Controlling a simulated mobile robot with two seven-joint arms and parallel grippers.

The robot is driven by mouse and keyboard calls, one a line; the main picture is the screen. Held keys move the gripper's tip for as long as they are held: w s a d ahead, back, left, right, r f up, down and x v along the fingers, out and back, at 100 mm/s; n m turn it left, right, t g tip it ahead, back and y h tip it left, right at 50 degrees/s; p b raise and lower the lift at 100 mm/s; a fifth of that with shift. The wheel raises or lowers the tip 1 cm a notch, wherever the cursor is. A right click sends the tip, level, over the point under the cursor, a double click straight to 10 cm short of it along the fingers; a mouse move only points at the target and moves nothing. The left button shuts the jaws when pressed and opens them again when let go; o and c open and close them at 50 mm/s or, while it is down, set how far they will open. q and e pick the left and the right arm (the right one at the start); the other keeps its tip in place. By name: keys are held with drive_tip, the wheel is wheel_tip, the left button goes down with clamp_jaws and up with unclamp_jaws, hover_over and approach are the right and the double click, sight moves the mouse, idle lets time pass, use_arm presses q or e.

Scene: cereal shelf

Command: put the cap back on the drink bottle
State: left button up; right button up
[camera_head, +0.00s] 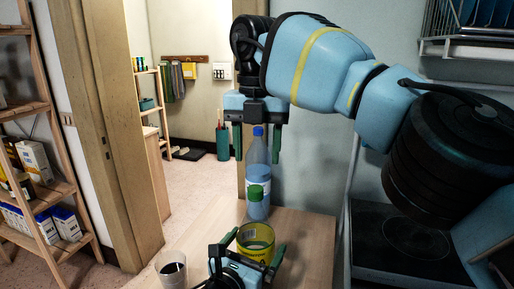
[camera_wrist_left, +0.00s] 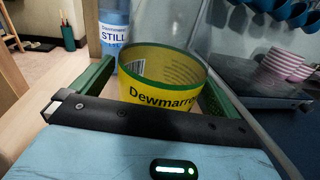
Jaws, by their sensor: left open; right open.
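The drink bottle (camera_head: 256,240) is clear with a yellow, green-edged label and stands upright on the wooden table. The left wrist view shows its label (camera_wrist_left: 160,92) close up; its top is out of that view. A green cap (camera_head: 255,192) shows at the bottle's top in the head view; I cannot tell whether it is seated. My left gripper (camera_head: 254,250) is open, with its fingers either side of the bottle's label. My right gripper (camera_head: 257,141) is open and points down, higher up and apart from the green cap.
A blue-capped water bottle (camera_head: 258,155) stands behind the drink bottle, its cap appearing between my right fingers; depth is unclear. A glass of dark liquid (camera_head: 172,270) is at the left. A dark hob (camera_head: 405,235) lies to the right. Bare table (camera_head: 305,245) shows at right.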

drive_tip(key=shift+s+r, duration=0.15)
drive_tip(key=shift+r, duration=0.3)
use_arm(q)
drive_tip(key=v, duration=0.7)
drive_tip(key=shift+s, duration=0.1)
